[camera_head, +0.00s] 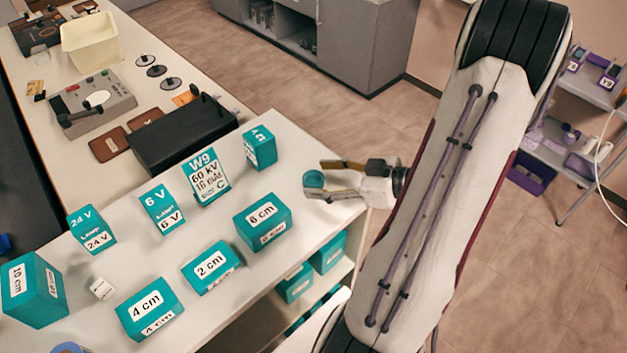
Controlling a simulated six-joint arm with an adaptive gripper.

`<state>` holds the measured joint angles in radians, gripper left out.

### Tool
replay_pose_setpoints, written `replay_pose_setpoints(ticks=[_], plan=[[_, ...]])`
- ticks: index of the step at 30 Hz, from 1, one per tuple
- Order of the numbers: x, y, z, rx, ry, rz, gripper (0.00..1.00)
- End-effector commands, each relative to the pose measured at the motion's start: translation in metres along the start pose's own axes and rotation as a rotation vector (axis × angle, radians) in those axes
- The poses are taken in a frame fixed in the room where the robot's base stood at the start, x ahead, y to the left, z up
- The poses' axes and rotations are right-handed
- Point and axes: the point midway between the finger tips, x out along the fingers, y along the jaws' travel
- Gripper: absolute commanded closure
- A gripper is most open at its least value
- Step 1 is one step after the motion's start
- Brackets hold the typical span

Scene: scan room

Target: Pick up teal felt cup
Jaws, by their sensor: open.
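A small round teal cup (314,180) is near the right edge of the white table, between the fingertips of my gripper (326,179). My gripper reaches in from the right, with one finger on the far side and one on the near side of the cup. The fingers are open. I cannot tell whether they touch the cup. The near finger covers part of the cup's lower side, and its base on the table is hard to make out.
The white table (318,147) holds several teal boxes, among them one marked 6 cm (262,222) and a small teal box (259,147) left of my gripper. A black case (183,137) lies farther left. More teal boxes sit on a shelf below.

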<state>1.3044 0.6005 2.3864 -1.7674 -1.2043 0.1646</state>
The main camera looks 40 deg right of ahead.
Motion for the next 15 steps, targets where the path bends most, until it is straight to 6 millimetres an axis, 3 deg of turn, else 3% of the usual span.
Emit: replay_pose_setpoints(ticks=[6, 15], plan=[[0.014, -0.001, 0.0, -0.001, 0.0, -0.002, 0.45], [0.015, 0.0, 0.0, 0.0, -0.001, 0.0, 0.45]])
